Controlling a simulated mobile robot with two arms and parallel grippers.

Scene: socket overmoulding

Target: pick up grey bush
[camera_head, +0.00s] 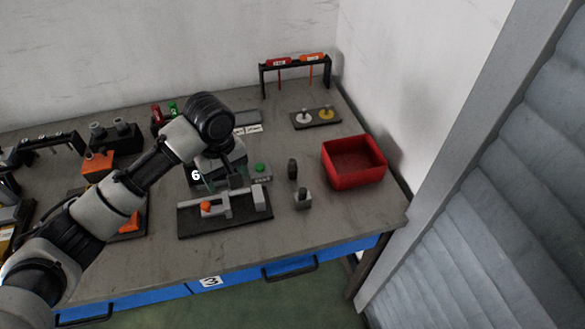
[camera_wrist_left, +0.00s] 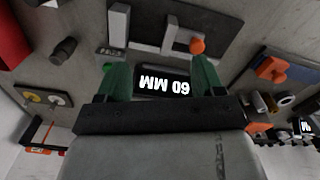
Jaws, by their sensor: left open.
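My left gripper (camera_head: 222,182) hangs over the middle of the bench, behind a grey clamp fixture (camera_head: 220,212). In the left wrist view its two green fingers (camera_wrist_left: 161,72) are apart, with nothing between them but a black display reading "60 MM" (camera_wrist_left: 163,86) beyond. Two grey round parts (camera_head: 108,128) stand in a black holder at the left; similar ring-like parts show in the left wrist view (camera_wrist_left: 272,102). My right gripper is out of view.
A red bin (camera_head: 354,162) stands at the bench's right, near the wall. A black rack with red and orange tools (camera_head: 295,62) is at the back. The front right bench corner is clear.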

